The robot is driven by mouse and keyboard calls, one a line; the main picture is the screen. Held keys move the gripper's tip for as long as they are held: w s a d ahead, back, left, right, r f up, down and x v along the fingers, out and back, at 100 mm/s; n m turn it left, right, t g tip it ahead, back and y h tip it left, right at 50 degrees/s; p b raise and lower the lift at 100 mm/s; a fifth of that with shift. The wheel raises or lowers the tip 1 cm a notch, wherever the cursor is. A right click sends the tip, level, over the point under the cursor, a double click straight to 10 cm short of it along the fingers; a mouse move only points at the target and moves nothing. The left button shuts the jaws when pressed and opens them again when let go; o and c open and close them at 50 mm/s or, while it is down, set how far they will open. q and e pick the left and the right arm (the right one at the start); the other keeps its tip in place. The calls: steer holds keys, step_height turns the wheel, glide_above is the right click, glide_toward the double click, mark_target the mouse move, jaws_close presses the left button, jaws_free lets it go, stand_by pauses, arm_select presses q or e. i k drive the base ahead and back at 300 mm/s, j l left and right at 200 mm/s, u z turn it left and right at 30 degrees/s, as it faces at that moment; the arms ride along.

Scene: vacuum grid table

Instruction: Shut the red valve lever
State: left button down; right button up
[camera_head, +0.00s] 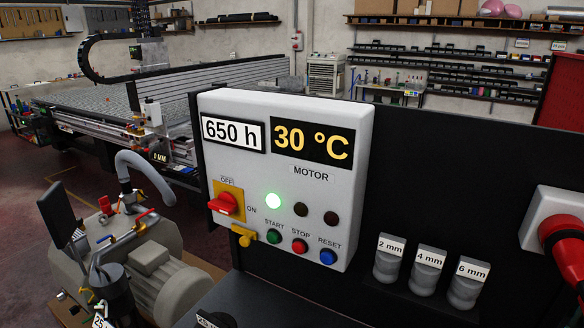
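Small red valve parts sit on the piping above the grey pump (150,262) at the lower left. A thin red lever (145,213) sticks up at a slant to the right from a pipe. A red fitting (105,204) stands to its left, and a small blue handle (103,239) is lower down. The red lever is small, and I cannot tell from here whether its valve is open or shut. Neither of my grippers shows in the head view.
A white control box (330,205) on a dark panel (440,190) stands right of the pump, with a red rotary switch (224,204) and a green lamp lit. Grey knobs (428,270) and a red plug (565,238) are farther right. A grid table (120,100) is behind.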

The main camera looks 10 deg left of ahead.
mark_target(137, 220)
steer(key=j+u, duration=0.2)
steer(key=j, duration=0.3)
steer(key=i+j+u, duration=0.2)
steer(key=j, duration=0.3)
steer(key=j+u, duration=0.25)
steer(key=j, duration=0.25)
steer(key=i+j+u, duration=0.2)
steer(key=j, duration=0.25)
steer(key=i+j, duration=0.15)
steer(key=j, duration=0.2)
steer(key=i+j, duration=0.15)
steer(key=j, duration=0.2)
steer(key=i+j, duration=0.1)
steer(key=j, duration=0.2)
steer(key=u, duration=0.05)
